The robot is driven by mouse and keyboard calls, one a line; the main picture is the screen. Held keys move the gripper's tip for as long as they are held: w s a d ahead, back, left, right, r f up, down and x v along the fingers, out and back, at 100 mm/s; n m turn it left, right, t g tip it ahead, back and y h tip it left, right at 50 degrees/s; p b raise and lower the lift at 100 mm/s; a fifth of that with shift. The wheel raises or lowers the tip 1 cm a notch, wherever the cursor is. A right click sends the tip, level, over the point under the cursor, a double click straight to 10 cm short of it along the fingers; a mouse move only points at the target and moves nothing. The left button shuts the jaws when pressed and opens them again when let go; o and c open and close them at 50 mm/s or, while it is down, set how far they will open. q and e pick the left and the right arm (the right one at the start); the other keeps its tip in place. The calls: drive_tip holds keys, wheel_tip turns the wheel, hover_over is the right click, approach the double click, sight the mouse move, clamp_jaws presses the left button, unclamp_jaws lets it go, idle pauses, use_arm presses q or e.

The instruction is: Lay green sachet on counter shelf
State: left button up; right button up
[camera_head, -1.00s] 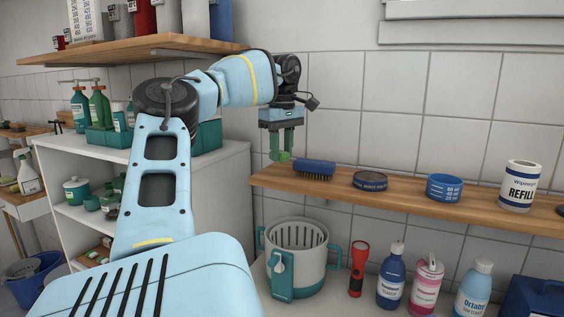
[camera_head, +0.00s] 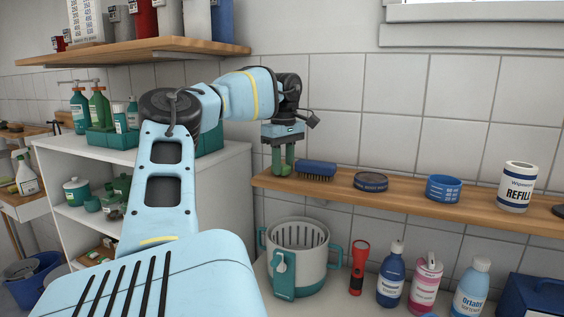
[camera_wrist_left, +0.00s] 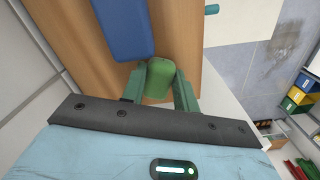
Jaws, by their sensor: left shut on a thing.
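The green sachet (camera_wrist_left: 159,78) is between the two green fingers of my left gripper (camera_wrist_left: 158,88) in the left wrist view, with the wooden counter shelf (camera_wrist_left: 180,20) right behind it. In the head view my left gripper (camera_head: 283,168) points down at the left end of the shelf (camera_head: 400,202), just left of the blue brush. It is shut on the sachet, which the fingers mostly hide there. I cannot tell whether the sachet touches the shelf. My right gripper is not in view.
The blue brush (camera_head: 316,168) lies close to the right of the gripper. A dark round tin (camera_head: 371,181), a blue tape roll (camera_head: 444,188) and a white refill canister (camera_head: 516,187) stand farther right on the shelf. A basket (camera_head: 297,258) stands below.

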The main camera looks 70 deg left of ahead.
sight(284, 165)
use_arm(q)
drive_tip(key=shift+f, duration=0.1)
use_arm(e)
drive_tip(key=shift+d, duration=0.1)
use_arm(q)
drive_tip(key=o, duration=0.9)
drive_tip(key=shift+o, duration=0.2)
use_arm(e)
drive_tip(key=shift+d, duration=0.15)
use_arm(q)
wheel_tip(284, 165, up, 6)
drive_tip(key=shift+b, duration=0.65)
wheel_tip(284, 165, up, 6)
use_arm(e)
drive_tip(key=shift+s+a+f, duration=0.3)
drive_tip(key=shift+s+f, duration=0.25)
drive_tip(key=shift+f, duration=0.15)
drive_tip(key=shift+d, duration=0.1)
